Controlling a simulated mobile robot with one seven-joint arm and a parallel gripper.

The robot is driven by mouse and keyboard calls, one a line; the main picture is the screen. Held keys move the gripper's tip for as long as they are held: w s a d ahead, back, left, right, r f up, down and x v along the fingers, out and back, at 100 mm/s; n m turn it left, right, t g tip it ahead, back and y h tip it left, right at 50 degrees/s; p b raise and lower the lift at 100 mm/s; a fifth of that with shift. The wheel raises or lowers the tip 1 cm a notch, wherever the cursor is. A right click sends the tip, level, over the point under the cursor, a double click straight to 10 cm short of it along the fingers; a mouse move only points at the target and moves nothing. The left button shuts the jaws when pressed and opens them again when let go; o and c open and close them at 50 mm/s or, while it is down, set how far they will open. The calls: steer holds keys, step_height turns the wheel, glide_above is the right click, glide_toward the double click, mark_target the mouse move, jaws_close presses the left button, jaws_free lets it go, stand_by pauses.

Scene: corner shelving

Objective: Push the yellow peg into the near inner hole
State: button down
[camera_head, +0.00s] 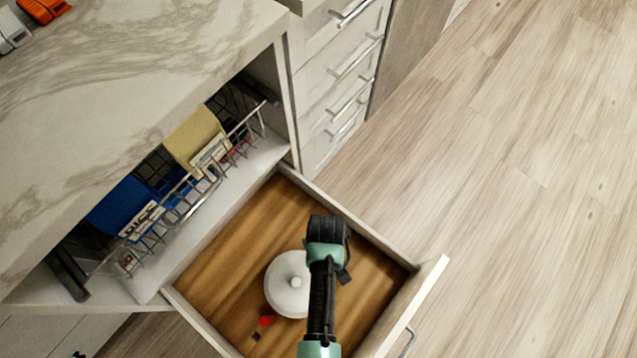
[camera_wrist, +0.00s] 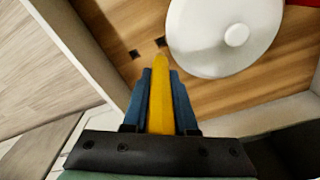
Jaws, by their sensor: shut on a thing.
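My gripper (camera_wrist: 160,75) is shut on the yellow peg (camera_wrist: 160,95), which sits between its two blue fingers and points at the wooden drawer floor. Two dark square holes show in that floor in the wrist view: one (camera_wrist: 135,54) left of the peg tip, the other (camera_wrist: 160,42) right by the tip and partly overlapped by it. I cannot tell whether the tip is above the hole or touching it. In the head view my arm hides the gripper and peg; a dark square (camera_head: 256,337) shows on the drawer floor.
A white lidded pot (camera_head: 288,284) stands in the open drawer (camera_head: 215,265), close to the peg in the wrist view. A red piece (camera_head: 267,320) is beside it. Drawer walls surround the floor. A wire rack (camera_head: 180,200) with blue and yellow items is in the cabinet.

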steer(key=shift+r, duration=0.1)
step_height(320, 180, down, 6)
steer(key=b, duration=0.4)
steer(key=shift+p, duration=0.6)
stand_by(1.7)
steer(key=shift+f+b, duration=0.4)
steer(key=shift+f, duration=0.1)
steer(key=shift+r+p, duration=0.35)
steer(key=shift+p, duration=0.1)
steer(key=shift+p, duration=0.4)
stand_by(1.7)
steer(key=shift+f+b, duration=0.3)
steer(key=shift+f, duration=0.05)
steer(key=shift+r+p, duration=0.35)
steer(key=shift+p, duration=0.15)
stand_by(1.0)
